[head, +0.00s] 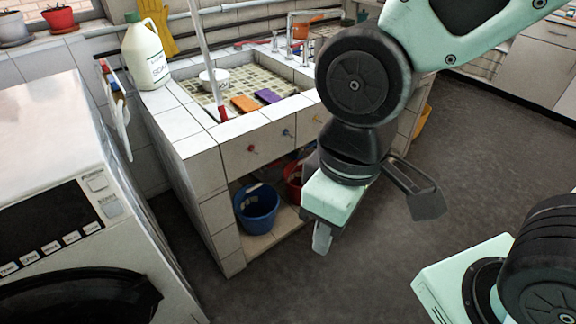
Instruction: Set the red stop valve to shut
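The red stop valve (251,149) shows as a small red handle on the tiled front of the sink unit, below the basin. It is too small to tell which way its handle is turned. My gripper (323,240) hangs fingers down, in front of and to the right of the valve, apart from it and lower in the picture.
A blue handle (287,132) sits right of the red one. A blue bucket (257,210) and a red bucket (292,181) stand under the sink. A white appliance (60,130) stands at the left. The grey floor (270,275) in front is clear.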

